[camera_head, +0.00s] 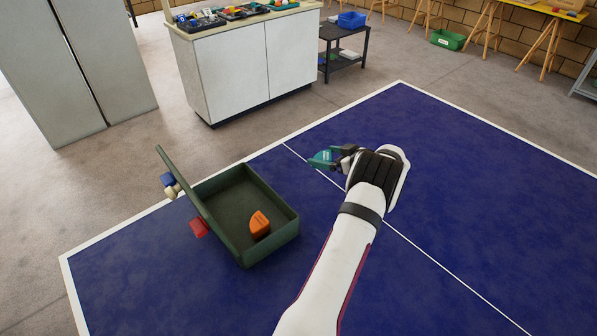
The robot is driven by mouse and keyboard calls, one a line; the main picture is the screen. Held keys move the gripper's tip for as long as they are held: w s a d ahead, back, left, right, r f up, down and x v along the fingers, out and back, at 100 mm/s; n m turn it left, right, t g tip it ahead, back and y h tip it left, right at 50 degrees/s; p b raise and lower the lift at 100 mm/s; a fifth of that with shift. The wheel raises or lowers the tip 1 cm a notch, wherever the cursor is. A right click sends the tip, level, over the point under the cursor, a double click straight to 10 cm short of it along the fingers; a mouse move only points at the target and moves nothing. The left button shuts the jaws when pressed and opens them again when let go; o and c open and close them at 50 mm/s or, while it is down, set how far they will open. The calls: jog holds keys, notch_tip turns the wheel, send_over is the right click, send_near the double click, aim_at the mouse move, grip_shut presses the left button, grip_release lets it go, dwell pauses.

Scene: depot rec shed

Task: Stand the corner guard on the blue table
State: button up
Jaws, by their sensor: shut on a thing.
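My gripper (340,157) is shut on a teal angular piece (321,158), which looks like the corner guard. It holds the piece by its right side, left of the wrist. The piece's left part sticks out from the fingers, and its right part is hidden by them. The blue table (440,150) with white lines lies beneath. I cannot tell from this one view how far the piece is above the table or whether it touches it.
An open dark green box (285,230) stands on the table at left, with an orange piece (260,224) inside. Its raised lid (195,205) partly hides a red block (199,228) and a blue-and-cream thing (169,184). The table's right side is clear.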

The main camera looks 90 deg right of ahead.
send_over(301, 177)
notch_tip(301, 177, down, 5)
notch_tip(301, 177, down, 3)
jog(key=shift+w+d+f, duration=0.1)
jog(key=shift+f, duration=0.4)
jog(key=shift+f, duration=0.15)
jog(key=o, duration=1)
jog(key=shift+r, duration=0.2)
jog(key=v, duration=1.2)
jog(key=shift+f, duration=0.1)
